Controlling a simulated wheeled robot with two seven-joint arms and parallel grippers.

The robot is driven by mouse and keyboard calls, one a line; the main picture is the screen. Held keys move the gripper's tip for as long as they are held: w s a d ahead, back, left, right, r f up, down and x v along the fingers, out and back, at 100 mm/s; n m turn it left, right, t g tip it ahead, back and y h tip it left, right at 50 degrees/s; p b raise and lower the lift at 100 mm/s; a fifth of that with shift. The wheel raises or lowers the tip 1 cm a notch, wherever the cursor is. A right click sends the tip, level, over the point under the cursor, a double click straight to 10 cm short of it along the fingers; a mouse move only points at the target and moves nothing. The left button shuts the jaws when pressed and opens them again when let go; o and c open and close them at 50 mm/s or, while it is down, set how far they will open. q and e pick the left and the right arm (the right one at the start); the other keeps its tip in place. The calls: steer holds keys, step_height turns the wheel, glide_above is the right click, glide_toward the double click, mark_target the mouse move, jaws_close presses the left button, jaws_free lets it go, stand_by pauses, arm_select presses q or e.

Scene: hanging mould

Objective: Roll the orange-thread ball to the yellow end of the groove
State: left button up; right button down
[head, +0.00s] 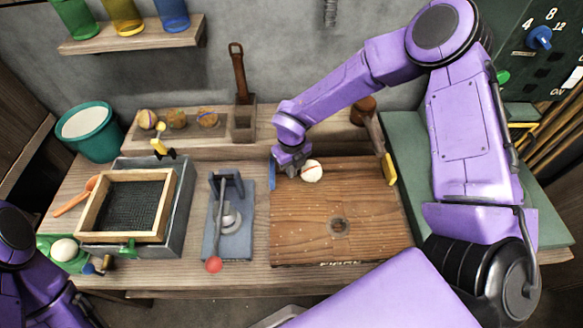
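A pale ball (312,171) with a thin reddish-orange line sits at the back of the wooden board (340,215). It is nearer the blue end piece (272,172) than the yellow end piece (389,169). The groove itself is hard to make out at this size. My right gripper (291,168) is just left of the ball, low over the board, between the ball and the blue end. Whether it touches the ball, and whether its fingers are apart, I cannot tell.
Several brown balls (177,118) rest on the back ledge. A lever press (229,216) with a red knob stands left of the board. A framed sieve (126,206) and teal bucket (89,132) are farther left. A mallet (364,110) stands behind the board.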

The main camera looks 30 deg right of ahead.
mark_target(307, 166)
stand_by(0.3)
steer(key=shift+s+d+r, duration=0.1)
steer(key=shift+d, duration=0.15)
steer(key=d, duration=0.1)
steer(key=s+d+p, duration=0.1)
steer(key=d+p, duration=0.1)
steer(key=shift+s+d+r, duration=0.1)
steer(key=shift+s+d, duration=0.1)
steer(key=shift+s, duration=0.15)
steer(key=shift+s+d+f, duration=0.15)
steer(key=shift+d+f, duration=0.05)
steer(key=shift+d, duration=0.05)
steer(key=shift+a, duration=0.2)
steer(key=shift+d, duration=0.1)
